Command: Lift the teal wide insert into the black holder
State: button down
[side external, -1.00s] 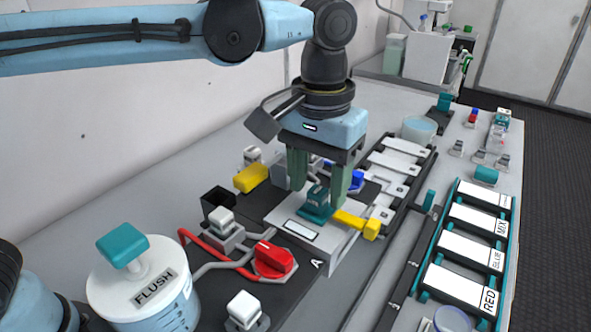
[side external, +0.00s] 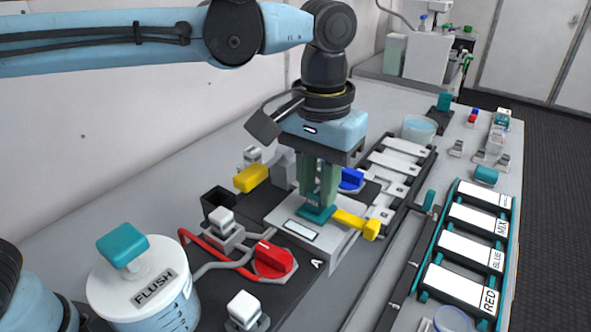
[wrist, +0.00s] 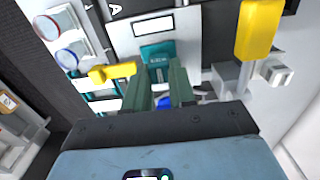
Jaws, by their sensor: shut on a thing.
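The teal wide insert (side external: 314,213) sits on the white block marked A, between my fingertips. It also shows in the wrist view (wrist: 157,51), just past the ends of the green fingers. My gripper (side external: 317,200) points straight down and is shut on the insert; its fingertips also show in the wrist view (wrist: 160,69). The fingers hide part of the insert. A black open-topped box (side external: 217,201), which looks like the black holder, stands left of the white block. No content is visible in it.
A yellow lever (side external: 357,223) sticks out close to the right of the insert. A yellow block (side external: 251,178) and a blue knob (side external: 351,179) stand behind. A red knob (side external: 273,260) and the FLUSH container (side external: 140,285) are in front. Labelled trays (side external: 470,245) lie at the right.

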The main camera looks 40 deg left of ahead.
jog(key=shift+r, duration=0.15)
jog(key=shift+r, duration=7.25)
jog(key=s+a, duration=0.4)
jog(key=a, duration=1.2)
notch_tip(320, 180, down, 10)
jog(key=shift+s, duration=0.3)
jog(key=shift+f, duration=0.2)
jog(key=shift+f, duration=0.7)
jog(key=shift+f, duration=0.1)
